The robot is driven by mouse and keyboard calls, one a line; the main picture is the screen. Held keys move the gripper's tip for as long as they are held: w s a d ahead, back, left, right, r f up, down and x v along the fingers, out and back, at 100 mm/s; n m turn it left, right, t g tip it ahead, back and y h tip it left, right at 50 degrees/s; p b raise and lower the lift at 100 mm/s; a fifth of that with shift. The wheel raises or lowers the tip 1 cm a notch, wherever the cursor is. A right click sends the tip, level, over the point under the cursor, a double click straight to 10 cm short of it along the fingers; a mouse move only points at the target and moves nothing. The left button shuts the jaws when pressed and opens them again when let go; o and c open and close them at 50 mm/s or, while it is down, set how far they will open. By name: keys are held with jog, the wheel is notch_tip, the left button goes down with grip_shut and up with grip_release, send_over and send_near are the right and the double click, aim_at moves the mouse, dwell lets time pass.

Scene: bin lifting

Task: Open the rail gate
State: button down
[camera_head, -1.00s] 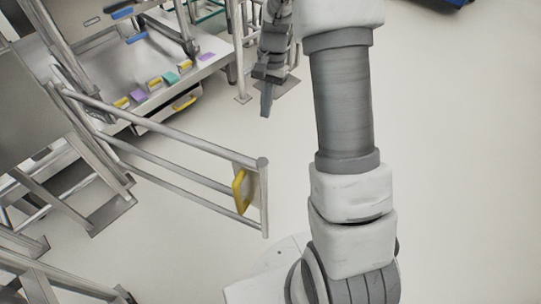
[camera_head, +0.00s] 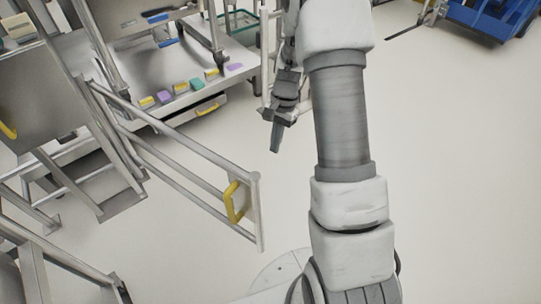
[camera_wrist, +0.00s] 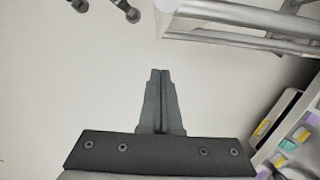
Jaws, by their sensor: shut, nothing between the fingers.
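The rail gate (camera_head: 178,166) is a grey metal frame of tubular bars at left centre in the head view. It stands swung out from the stair structure, its free end post toward my arm. A yellow handle (camera_head: 232,203) is on a plate near that post. My gripper (camera_head: 274,150) points down above the floor, beyond the gate's free end and apart from it. In the wrist view my gripper (camera_wrist: 160,72) has its fingers together with nothing between them. Grey metal bars (camera_wrist: 245,30) show at the top right there; I cannot tell whether they belong to the gate.
A metal bench (camera_head: 225,55) with several coloured blocks stands at the back left, with a yellow-handled drawer (camera_head: 208,108) below. Metal steps (camera_head: 110,185) are at the left. A blue cart (camera_head: 490,15) is at the back right. The floor (camera_head: 460,170) at right is clear.

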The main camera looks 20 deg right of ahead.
jog(key=s+a+f+b, duration=0.2)
jog(key=a+f, duration=0.3)
jog(key=f, duration=0.3)
jog(key=shift+s+f+b, duration=0.2)
jog(key=shift+s+b, duration=0.2)
jog(key=shift+s, duration=0.4)
